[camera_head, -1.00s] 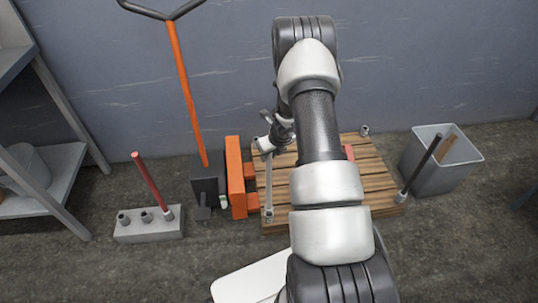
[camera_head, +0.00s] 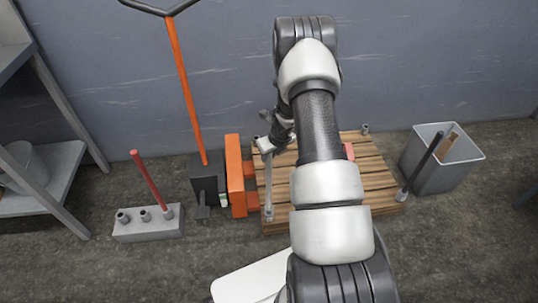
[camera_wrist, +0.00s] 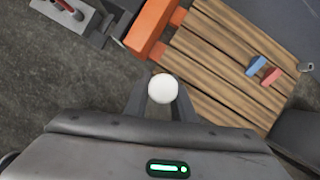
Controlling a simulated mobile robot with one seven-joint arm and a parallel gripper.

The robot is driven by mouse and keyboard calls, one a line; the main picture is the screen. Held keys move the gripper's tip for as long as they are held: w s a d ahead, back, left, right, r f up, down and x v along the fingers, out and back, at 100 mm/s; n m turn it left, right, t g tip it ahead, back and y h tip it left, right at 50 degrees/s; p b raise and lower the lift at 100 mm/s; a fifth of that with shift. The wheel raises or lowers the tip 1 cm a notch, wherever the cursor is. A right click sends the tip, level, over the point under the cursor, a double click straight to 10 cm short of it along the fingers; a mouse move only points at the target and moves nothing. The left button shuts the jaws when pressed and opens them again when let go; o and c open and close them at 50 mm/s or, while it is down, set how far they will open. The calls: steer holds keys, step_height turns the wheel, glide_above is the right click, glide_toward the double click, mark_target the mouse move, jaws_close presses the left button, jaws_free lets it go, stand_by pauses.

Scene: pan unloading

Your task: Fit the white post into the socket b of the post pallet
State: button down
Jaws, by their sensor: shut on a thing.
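The white post (camera_head: 268,185) stands roughly upright at the near left corner of the wooden post pallet (camera_head: 330,217). My gripper (camera_head: 264,147) is shut on its upper part, partly hidden by my arm. The post's lower end meets a small grey socket (camera_head: 269,214) at that corner; I cannot tell how deep it sits. In the wrist view the post's round white top (camera_wrist: 161,88) shows between my fingers. Another socket (camera_head: 365,129) at the far right corner is empty. A black post (camera_head: 421,168) leans from the near right socket (camera_head: 401,196). No socket letters are legible.
An orange and black pallet truck (camera_head: 236,178) adjoins the pallet's left side. A grey block (camera_head: 150,230) with a red post (camera_head: 150,183) is farther left. A grey bin (camera_head: 443,178) stands right. Blue (camera_wrist: 256,66) and red (camera_wrist: 271,77) pieces lie on the pallet.

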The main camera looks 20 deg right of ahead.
mark_target(269, 162)
steer(key=shift+f+b, duration=1.8)
steer(key=shift+f, duration=0.25)
stand_by(1.0)
steer(key=c, duration=1.4)
jaws_free()
steer(key=a+p+v, duration=0.1)
steer(key=p+v, duration=0.4)
steer(key=v, duration=1.2)
steer(key=shift+s+d+r, duration=0.15)
steer(key=shift+d+r, duration=0.05)
steer(key=shift+d, duration=0.2)
